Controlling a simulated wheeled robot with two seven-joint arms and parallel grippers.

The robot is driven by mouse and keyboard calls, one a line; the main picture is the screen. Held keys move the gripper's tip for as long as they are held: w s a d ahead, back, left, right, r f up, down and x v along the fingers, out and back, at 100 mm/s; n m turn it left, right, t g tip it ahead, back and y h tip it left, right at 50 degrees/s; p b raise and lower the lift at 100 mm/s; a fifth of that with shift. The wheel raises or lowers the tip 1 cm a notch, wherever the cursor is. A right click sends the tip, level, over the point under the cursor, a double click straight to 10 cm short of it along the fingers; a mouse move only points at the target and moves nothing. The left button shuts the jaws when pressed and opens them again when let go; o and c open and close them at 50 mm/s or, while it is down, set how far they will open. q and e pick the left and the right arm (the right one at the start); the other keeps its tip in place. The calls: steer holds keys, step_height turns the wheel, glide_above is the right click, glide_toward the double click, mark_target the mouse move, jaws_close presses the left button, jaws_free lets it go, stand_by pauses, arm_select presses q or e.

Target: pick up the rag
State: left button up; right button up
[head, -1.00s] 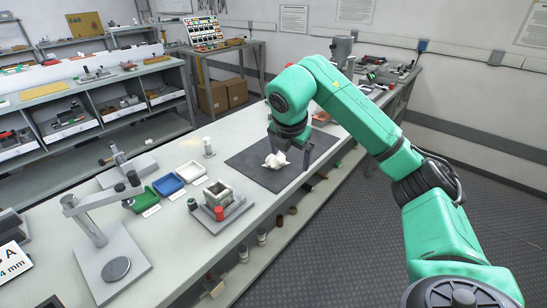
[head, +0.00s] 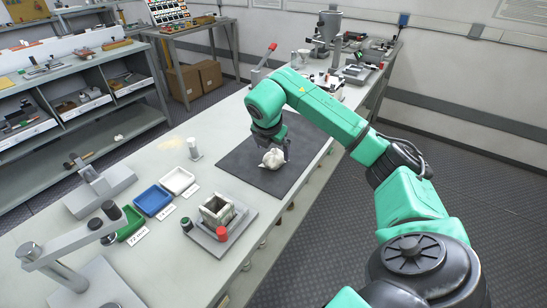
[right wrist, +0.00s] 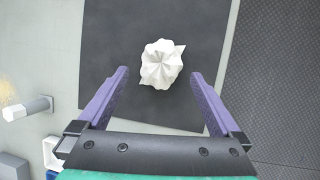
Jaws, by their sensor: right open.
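The white crumpled rag (head: 273,158) lies on the dark mat (head: 237,167) on the workbench. It also shows in the right wrist view (right wrist: 161,65), just beyond the fingertips and centred between them. My right gripper (head: 270,150) is close over the rag in the head view, and its fingers partly merge with the arm there. In the right wrist view the right gripper (right wrist: 162,78) is open, with a purple finger on each side and nothing between them. My left gripper is not in view.
Left of the mat stand a small grey cylinder (head: 194,149), a white tray (head: 178,181), a blue tray (head: 153,201) and a green tray (head: 130,222). A square metal fixture (head: 217,211) with a red knob is in front. Machines (head: 330,30) stand at the bench's far end.

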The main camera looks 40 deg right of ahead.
mark_target(274, 155)
steer(key=p+x, duration=0.1)
steer(key=x, duration=0.3)
steer(key=shift+s+f, duration=0.1)
steer(key=shift+d+f, duration=0.1)
steer(key=shift+f, duration=0.05)
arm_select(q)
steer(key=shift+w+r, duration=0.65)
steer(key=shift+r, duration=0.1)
arm_select(e)
steer(key=c, duration=1.3)
step_height(274, 155, up, 12)
steer(key=shift+f+b, duration=0.1)
steer(key=shift+b, duration=0.4)
step_height(274, 155, up, 8)
steer(key=p, duration=0.1)
steer(key=shift+f, duration=0.25)
arm_select(q)
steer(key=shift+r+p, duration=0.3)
steer(key=shift+p, duration=0.05)
arm_select(e)
steer(key=shift+r, duration=0.45)
